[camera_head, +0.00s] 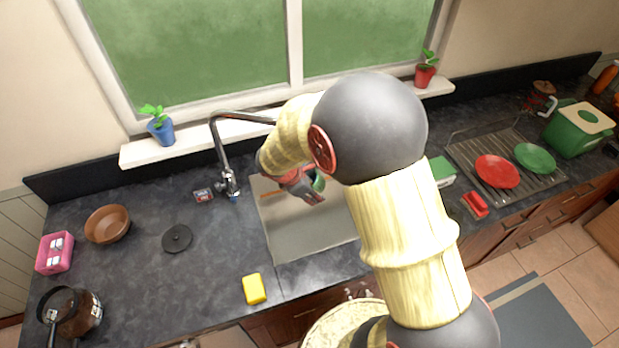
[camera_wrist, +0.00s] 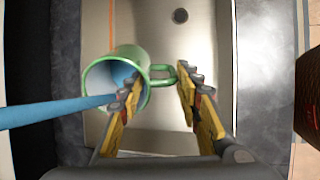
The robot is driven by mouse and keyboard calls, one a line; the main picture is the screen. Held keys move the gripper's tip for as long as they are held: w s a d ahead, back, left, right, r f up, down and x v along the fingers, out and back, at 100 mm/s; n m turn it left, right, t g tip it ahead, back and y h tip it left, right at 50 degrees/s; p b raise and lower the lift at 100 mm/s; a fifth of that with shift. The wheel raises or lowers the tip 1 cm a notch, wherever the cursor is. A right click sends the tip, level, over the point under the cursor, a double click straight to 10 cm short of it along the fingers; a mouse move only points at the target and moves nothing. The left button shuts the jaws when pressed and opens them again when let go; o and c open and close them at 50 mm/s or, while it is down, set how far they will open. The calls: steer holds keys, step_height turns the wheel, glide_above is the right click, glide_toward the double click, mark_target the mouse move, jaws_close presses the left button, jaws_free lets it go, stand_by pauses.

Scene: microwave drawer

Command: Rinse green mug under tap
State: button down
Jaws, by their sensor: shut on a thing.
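The green mug (camera_wrist: 130,65) is in the wrist view, its open mouth turned toward the camera and its inside blue. Its handle lies between the two yellow fingers of my gripper (camera_wrist: 160,88), which is shut on it. A blue streak (camera_wrist: 50,110), which looks like water, runs from the left edge into the mug's mouth. In the head view the mug (camera_head: 318,181) is mostly hidden by my gripper (camera_head: 303,187), over the sink (camera_head: 300,240). The tap (camera_head: 225,180) stands behind the sink to the left; its spout end is hidden by my arm.
A yellow sponge (camera_head: 254,289) lies near the sink's front left corner. A dark round lid (camera_head: 177,238) and a brown bowl (camera_head: 107,224) are on the left counter. A rack with a red plate (camera_head: 497,171) and a green plate (camera_head: 535,158) is at right.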

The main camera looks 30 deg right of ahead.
steer(key=shift+s+a, duration=0.8)
steer(key=shift+s, duration=0.3)
steer(key=shift+s+a, duration=0.8)
steer(key=shift+s, duration=0.25)
steer(key=shift+r, duration=0.1)
steer(key=s+a+r+p, duration=0.3)
steer(key=s+r, duration=0.1)
stand_by(0.3)
stand_by(0.8)
